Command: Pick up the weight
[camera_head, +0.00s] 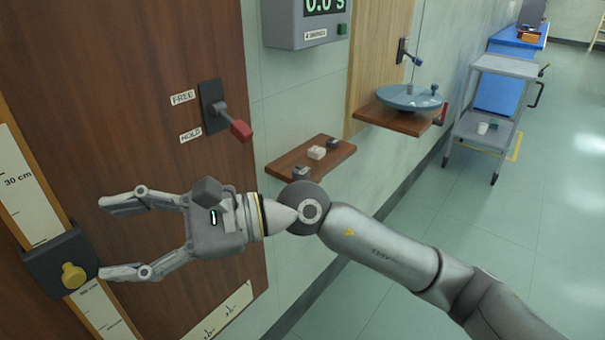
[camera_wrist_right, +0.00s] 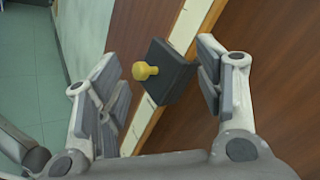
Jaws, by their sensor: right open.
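Small blocks sit on a wooden wall shelf (camera_head: 283,164) in the head view: a white one (camera_head: 317,153), a dark one (camera_head: 333,143) and a grey one (camera_head: 301,173) partly behind my right arm. I cannot tell which of them is the weight. My right gripper (camera_head: 105,238) is open and empty, left of this shelf and in front of the wooden panel. Its fingers point toward a dark slider block (camera_head: 45,265) with a yellow knob (camera_head: 73,275). In the right wrist view the knob (camera_wrist_right: 145,71) shows between the spread fingers (camera_wrist_right: 157,78), apart from them. My left gripper is not in view.
The slider sits on a white scale strip (camera_head: 25,185). A red-tipped lever (camera_head: 240,131) sticks out between FREE and HOLD labels. A timer box (camera_head: 305,25) hangs above. A second shelf (camera_head: 395,119) holds a blue dish (camera_head: 410,98).

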